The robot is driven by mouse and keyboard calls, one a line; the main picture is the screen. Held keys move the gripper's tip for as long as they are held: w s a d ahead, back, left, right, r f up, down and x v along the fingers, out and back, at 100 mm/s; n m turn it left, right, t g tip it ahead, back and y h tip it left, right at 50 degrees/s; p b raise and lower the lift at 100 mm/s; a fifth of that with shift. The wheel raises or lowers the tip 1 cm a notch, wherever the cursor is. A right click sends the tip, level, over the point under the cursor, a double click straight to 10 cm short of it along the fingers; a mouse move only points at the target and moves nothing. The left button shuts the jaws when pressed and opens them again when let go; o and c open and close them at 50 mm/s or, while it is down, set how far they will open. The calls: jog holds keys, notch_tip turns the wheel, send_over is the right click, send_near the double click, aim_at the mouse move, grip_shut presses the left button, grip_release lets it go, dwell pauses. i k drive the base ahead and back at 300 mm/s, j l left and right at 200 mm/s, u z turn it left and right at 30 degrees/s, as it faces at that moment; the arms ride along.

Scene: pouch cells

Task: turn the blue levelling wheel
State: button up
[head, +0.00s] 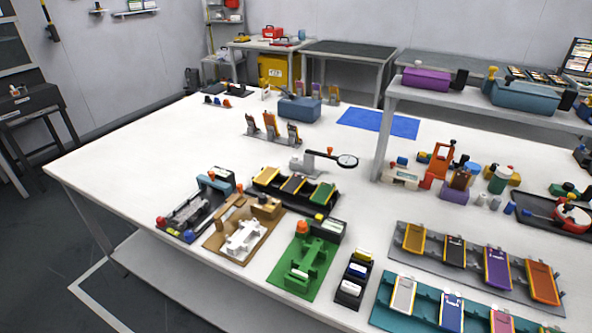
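A dark fixture (187,213) stands at the left front of the white table. Along its front edge sit small coloured knobs: a red one (160,221), a yellow one (173,232) and a blue one (189,236) at the right end. The blue knob looks like the blue levelling wheel, but it is too small to make out its shape or turn. My gripper is not in view.
A tan fixture (214,246) with a white part stands close right of the dark one, with a green fixture (318,262) further right. Trays of pouch cells fill the front right. The white table (120,165) is bare to the left.

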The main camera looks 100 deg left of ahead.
aim_at(190, 236)
jog(key=u, duration=2.5)
